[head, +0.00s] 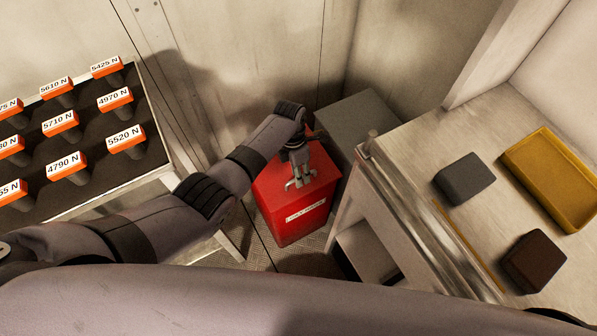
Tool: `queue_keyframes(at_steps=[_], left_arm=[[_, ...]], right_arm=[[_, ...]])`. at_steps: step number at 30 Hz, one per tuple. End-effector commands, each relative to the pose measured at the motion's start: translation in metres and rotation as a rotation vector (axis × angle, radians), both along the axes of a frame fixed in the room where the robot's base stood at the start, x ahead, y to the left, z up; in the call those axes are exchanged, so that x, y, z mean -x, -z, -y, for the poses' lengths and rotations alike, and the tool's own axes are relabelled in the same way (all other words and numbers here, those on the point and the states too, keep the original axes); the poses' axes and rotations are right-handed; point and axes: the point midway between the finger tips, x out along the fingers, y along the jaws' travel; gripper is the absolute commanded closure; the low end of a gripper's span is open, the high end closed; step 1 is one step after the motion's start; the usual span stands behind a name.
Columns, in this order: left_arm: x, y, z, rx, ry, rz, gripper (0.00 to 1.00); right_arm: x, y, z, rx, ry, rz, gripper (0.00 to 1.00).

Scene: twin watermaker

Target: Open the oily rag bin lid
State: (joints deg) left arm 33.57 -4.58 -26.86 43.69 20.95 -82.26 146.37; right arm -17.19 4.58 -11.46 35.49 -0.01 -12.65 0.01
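The oily rag bin (300,224) is a red box on the floor in the middle of the head view, with a white label on its front. Its red lid (265,188) looks shut, lying flat on top. My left arm reaches over from the left. My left gripper (301,182) points down at the lid, with its fingers apart. The fingertips are at or just above the lid; I cannot tell if they touch. The gripper and wrist hide the back of the lid. My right gripper is not in view.
A dark rack (95,110) with several orange-labelled pieces stands at the left. A grey box (365,115) is behind the bin. A workbench (410,190) at the right holds a yellow tray (520,165), a grey block (465,178) and a brown block (534,262).

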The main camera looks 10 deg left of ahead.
Motion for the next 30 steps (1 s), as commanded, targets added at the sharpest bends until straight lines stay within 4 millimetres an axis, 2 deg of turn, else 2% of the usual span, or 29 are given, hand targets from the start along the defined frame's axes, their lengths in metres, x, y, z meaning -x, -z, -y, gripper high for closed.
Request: queue_keyframes(at_steps=[2, 15, 30], left_arm=[[-0.0001, -0.0004, 0.0002, 0.0, 0.0, 0.0, 0.71], [-0.0002, -0.0006, 0.0001, 0.0, 0.0, 0.0, 1.0], [-0.0001, -0.0005, -0.0001, 0.0, 0.0, 0.0, 1.0]], right_arm=[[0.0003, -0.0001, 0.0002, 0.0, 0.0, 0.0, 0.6], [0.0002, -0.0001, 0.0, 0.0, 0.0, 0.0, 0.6], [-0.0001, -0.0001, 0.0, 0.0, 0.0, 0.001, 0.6]])
